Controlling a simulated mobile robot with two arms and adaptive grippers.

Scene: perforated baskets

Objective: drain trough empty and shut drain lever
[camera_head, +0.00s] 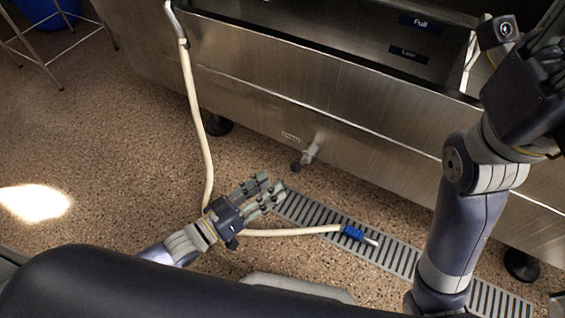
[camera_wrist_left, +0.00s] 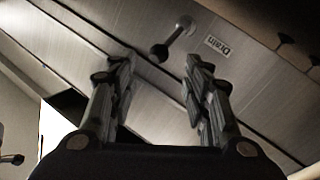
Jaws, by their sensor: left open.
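The steel trough (camera_head: 350,115) spans the back, with "Full" and "Low" marks on its inner wall. I cannot tell whether water lies inside. The drain lever (camera_head: 309,152), with a dark knob, sticks out low on the trough's front. It also shows in the left wrist view (camera_wrist_left: 175,38), beside a "Drain" label (camera_wrist_left: 224,46). My left gripper (camera_head: 272,187) is open and empty, below the lever and apart from it. In the left wrist view the lever appears beyond the gap between its fingers (camera_wrist_left: 158,62). My right gripper (camera_head: 545,65) is at the upper right, its fingers unclear.
A pale hose (camera_head: 196,105) hangs from the trough's left end to the floor. Its blue-collared nozzle (camera_head: 352,233) lies on the floor grate (camera_head: 400,255). A blue bucket (camera_head: 45,12) and metal stand are at the far left. Open floor lies to the left.

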